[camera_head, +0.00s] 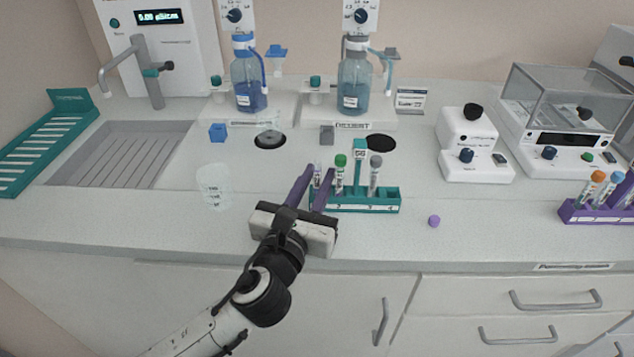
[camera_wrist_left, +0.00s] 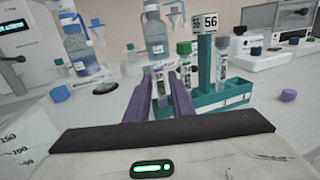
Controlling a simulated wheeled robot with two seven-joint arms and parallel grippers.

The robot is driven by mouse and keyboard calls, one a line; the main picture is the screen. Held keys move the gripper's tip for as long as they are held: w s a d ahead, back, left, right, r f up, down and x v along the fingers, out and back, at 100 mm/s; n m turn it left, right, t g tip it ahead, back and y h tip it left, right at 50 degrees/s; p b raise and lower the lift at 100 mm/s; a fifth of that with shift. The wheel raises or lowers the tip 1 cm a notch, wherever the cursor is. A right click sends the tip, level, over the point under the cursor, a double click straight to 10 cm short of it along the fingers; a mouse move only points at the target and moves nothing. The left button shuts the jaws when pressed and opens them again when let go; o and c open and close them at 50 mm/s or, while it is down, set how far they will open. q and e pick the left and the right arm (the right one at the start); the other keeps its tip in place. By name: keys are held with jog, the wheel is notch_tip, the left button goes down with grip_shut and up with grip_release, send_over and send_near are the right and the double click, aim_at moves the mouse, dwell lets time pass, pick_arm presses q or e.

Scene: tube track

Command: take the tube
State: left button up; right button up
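A teal rack (camera_head: 375,205) with a "56" sign stands on the bench; it also shows in the left wrist view (camera_wrist_left: 225,98). It holds a green-capped tube (camera_head: 340,172), a grey-capped tube (camera_head: 375,175) and, at its left end, a tube (camera_head: 317,172) whose top is hard to make out. My left gripper (camera_head: 321,176) has its purple fingers on either side of this left-end tube (camera_wrist_left: 160,80). I cannot tell whether the fingers touch it. The tube looks upright. My right gripper is not in view.
A purple cap (camera_head: 434,221) lies right of the rack. A clear beaker (camera_head: 214,184) stands to the left. Two bottles (camera_head: 249,85) (camera_head: 354,85) stand behind. A purple rack (camera_head: 600,212) with tubes is at the far right. The bench's front edge is close.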

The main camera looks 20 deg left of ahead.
pick_arm(q)
grip_shut()
notch_tip(320, 180, up, 10)
jog(key=p, duration=0.3)
dwell(0.4)
